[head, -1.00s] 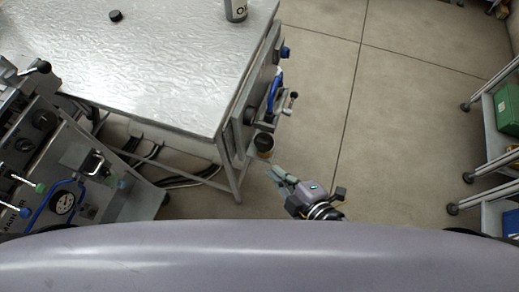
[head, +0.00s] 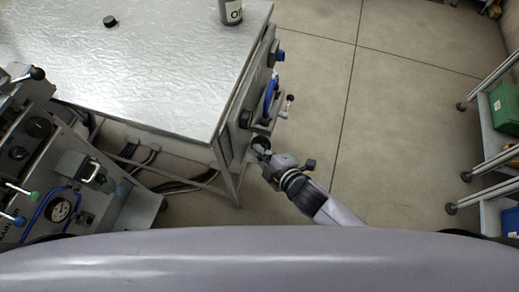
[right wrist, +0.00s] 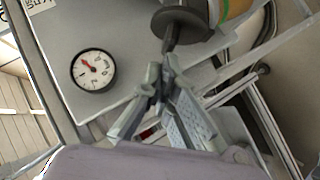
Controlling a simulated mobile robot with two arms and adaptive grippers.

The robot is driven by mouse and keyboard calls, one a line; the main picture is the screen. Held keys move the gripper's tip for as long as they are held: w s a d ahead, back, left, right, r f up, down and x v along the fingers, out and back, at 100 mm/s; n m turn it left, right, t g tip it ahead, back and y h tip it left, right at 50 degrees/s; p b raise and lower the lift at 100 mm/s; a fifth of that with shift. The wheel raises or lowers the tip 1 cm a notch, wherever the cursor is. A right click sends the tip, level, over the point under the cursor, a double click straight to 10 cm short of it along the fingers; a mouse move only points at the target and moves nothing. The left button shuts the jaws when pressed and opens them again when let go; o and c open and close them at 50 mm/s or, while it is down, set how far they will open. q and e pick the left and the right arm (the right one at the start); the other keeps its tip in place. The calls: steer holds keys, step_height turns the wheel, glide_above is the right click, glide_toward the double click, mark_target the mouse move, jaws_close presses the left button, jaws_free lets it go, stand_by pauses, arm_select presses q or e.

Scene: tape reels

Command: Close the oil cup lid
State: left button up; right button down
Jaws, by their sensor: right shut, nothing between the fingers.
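The oil cup (head: 261,142) sits low on the right side of the metal bench in the head view, partly hidden by my right gripper. In the right wrist view its amber body (right wrist: 236,8) is at the top, cut by the frame edge. A dark round disc with a short stem (right wrist: 182,24) stands beside it; it looks like the lid, but I cannot tell its exact angle. My right gripper (head: 263,156) is shut and empty. In the wrist view its fingertips are just below the dark stem; I cannot tell whether they touch. My left gripper is not in view.
A pressure gauge (right wrist: 93,71) is on the panel left of the fingers. A blue handle (head: 270,95) and small levers stick out of the bench side. A black cap (head: 110,21) and an oil can (head: 231,12) are on the bench top. Open floor lies to the right.

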mark_target(265, 141)
stand_by(0.3)
steer(key=w+g+p, duration=0.1)
steer(key=p, duration=0.3)
steer(key=w+d+r+m+g+p, duration=0.1)
steer(key=w+p, duration=0.1)
steer(key=p, duration=0.1)
steer(key=shift+r+m+g+p, duration=0.1)
steer(key=shift+m+g+p, duration=0.2)
steer(key=shift+g+p, duration=0.1)
steer(key=shift+w+d+g, duration=0.1)
steer(key=shift+w+g, duration=0.2)
steer(key=shift+w+f+p, duration=0.15)
steer(key=shift+f+p, duration=0.15)
steer(key=shift+f, duration=0.1)
steer(key=shift+w+d+f, duration=0.25)
steer(key=shift+w+f, duration=0.05)
steer(key=shift+w, duration=0.3)
steer(key=shift+w+d+f+b, duration=0.15)
steer(key=shift+w+f+b, duration=0.15)
steer(key=shift+w, duration=0.15)
steer(key=shift+w+d+f+b, duration=0.1)
steer(key=shift+w+f+b, duration=0.15)
steer(key=shift+w, duration=0.2)
